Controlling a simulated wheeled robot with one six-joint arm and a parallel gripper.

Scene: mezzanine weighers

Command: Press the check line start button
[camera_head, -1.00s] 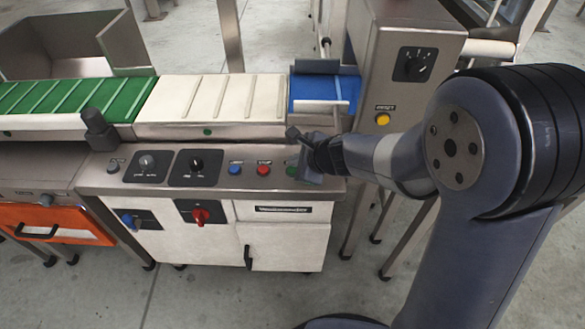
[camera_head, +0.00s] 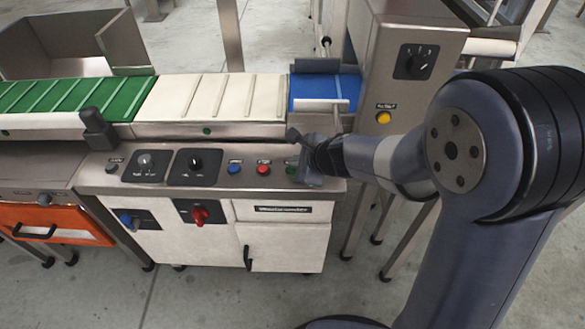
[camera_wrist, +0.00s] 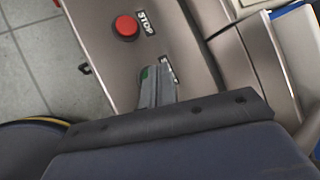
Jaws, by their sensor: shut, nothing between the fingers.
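The green button (camera_head: 291,170) is at the right end of the sloped control panel, beside my gripper (camera_head: 304,176). In the wrist view the green button (camera_wrist: 145,73) shows only in part, behind the shut fingers of my gripper (camera_wrist: 157,80). A label starting with "S" (camera_wrist: 168,69) beside it is partly covered. My gripper is shut and empty, with its tips over or very near the green button. I cannot tell whether they touch it. The red button (camera_head: 263,169) is to the left; the wrist view shows it (camera_wrist: 126,26) with a "STOP" label.
A blue button (camera_head: 235,168) and two black dial plates (camera_head: 195,167) are further left on the panel. The conveyor (camera_head: 210,98) runs behind it. A steel cabinet (camera_head: 384,84) with a yellow button (camera_head: 383,117) stands close to my arm on the right.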

